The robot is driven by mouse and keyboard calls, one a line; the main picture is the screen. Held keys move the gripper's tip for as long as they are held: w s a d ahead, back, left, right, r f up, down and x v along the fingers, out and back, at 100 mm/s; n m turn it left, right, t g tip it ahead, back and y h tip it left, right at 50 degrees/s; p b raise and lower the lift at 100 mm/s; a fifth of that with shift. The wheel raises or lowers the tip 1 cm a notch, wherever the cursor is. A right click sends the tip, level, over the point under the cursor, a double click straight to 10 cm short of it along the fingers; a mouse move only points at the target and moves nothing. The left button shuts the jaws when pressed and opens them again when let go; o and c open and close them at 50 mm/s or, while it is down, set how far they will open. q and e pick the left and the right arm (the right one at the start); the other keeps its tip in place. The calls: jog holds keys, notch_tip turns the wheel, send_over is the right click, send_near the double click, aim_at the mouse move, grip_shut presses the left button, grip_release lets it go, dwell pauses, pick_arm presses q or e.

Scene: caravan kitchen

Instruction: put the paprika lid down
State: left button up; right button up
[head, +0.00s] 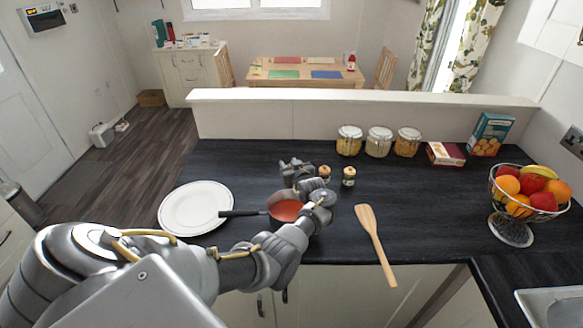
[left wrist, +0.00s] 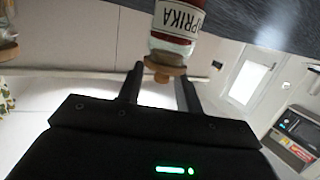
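The paprika jar (left wrist: 178,22) shows in the left wrist view with red contents and a white label. Its cork-coloured lid (left wrist: 165,70) is at the jar's end, facing my left gripper (left wrist: 160,76). The gripper's two dark fingers are apart, with the lid's knob between or just beyond their tips; I see a gap beside the knob. In the head view my left gripper (head: 298,172) is above the counter beside two small cork-topped jars, (head: 325,173) and (head: 348,176). Their labels are too small to read there. My right gripper is out of view.
A pan of red sauce (head: 286,210) sits under my left arm, beside a white plate (head: 196,207). A wooden spatula (head: 372,235) lies to the right. Storage jars (head: 379,142) and boxes (head: 491,134) stand at the back. Dark counter right of the spatula is clear, up to the fruit basket (head: 526,190).

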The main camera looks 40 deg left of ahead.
pick_arm(q)
jog(key=b+v, duration=0.1)
jog(key=v, duration=0.9)
jog(key=shift+s+d, duration=0.2)
jog(key=shift+d, duration=0.1)
jog(key=shift+f, duration=0.1)
